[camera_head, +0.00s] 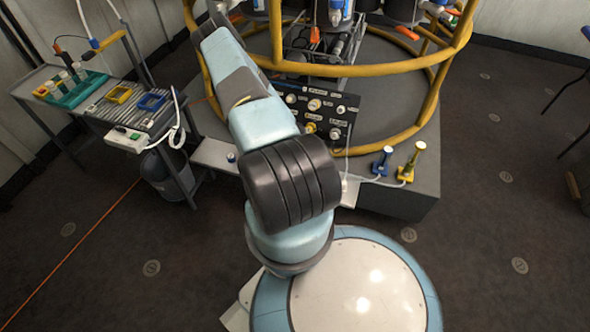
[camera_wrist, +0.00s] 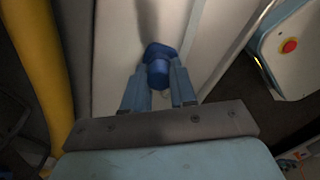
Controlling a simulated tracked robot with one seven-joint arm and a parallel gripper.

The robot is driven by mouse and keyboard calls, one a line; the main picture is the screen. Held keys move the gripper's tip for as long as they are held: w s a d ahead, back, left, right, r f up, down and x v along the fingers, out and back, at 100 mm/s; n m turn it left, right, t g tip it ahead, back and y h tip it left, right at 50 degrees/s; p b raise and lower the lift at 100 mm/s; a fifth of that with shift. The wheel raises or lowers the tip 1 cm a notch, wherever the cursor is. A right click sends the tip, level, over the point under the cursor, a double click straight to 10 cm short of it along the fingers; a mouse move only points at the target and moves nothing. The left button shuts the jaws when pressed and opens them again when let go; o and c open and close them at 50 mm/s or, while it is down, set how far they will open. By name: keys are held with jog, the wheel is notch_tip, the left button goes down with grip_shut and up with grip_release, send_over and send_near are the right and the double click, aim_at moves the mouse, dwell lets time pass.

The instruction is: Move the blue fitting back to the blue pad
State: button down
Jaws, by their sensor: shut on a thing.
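The blue fitting (camera_wrist: 158,70) is a short dark-blue piece with a wider head, seen in the wrist view. My gripper (camera_wrist: 158,88) is shut on it, with one blue-grey finger on each side. A pale flat surface (camera_wrist: 112,60) lies behind the fitting; I cannot tell whether the fitting touches it. In the head view my arm crosses the middle, and I cannot make out the gripper or the held fitting. I cannot pick out the blue pad for certain in either view.
Yellow rails (camera_head: 432,110) ring the grey platform, and a yellow pipe (camera_wrist: 42,70) runs close on the wrist view's left. A tool cart (camera_head: 103,105) stands left.

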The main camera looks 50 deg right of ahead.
jog(key=c, duration=0.8)
grip_release()
notch_tip(320, 180, up, 14)
jog(key=shift+f, duration=0.15)
jog(key=shift+w, duration=0.1)
dwell(0.5)
